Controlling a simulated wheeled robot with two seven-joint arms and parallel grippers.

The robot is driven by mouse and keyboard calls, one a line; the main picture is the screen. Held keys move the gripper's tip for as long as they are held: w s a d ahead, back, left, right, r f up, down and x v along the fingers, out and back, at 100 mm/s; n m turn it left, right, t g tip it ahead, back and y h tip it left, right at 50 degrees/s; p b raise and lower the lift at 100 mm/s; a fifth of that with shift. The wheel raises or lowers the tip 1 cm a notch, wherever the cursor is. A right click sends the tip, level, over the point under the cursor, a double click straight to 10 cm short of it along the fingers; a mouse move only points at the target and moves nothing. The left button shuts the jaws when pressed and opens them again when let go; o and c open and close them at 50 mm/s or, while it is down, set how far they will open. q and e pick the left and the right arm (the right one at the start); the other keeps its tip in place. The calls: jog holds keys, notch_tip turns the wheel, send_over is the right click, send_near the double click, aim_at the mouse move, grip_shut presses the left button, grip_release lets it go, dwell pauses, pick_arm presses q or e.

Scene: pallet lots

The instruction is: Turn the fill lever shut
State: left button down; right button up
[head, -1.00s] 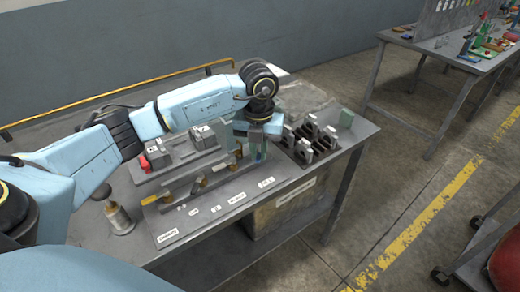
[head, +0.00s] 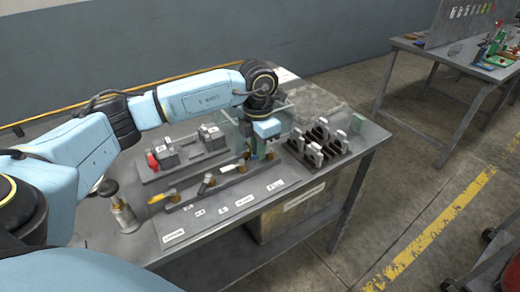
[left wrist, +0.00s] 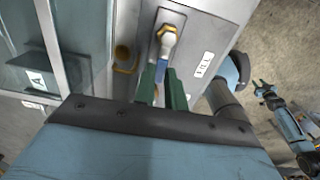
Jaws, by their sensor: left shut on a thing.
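The fill lever (left wrist: 163,64) has a blue handle and a brass hub, and shows in the left wrist view beside a white FILL label (left wrist: 204,64). My left gripper (left wrist: 160,84) has its green fingers closed on either side of the handle. In the head view my left gripper (head: 262,152) points down at the right end of the valve rail (head: 230,178), where the hand mostly hides the lever. In the left wrist view, a small blue and dark arm at the right edge looks like my right arm; its jaws are too small to read.
Other levers, one yellow-handled (head: 158,199), stand along the rail to the left. A dark rack of grey blocks (head: 318,145) sits right of the hand. A brass-based plunger (head: 122,215) stands at the front left. A red-handled fixture (head: 153,162) lies behind the rail.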

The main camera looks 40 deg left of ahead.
pick_arm(q)
jog(key=shift+a+m, duration=0.1)
jog(key=shift+m, duration=0.2)
jog(key=c, duration=1.5)
grip_release()
jog(key=shift+o, duration=0.2)
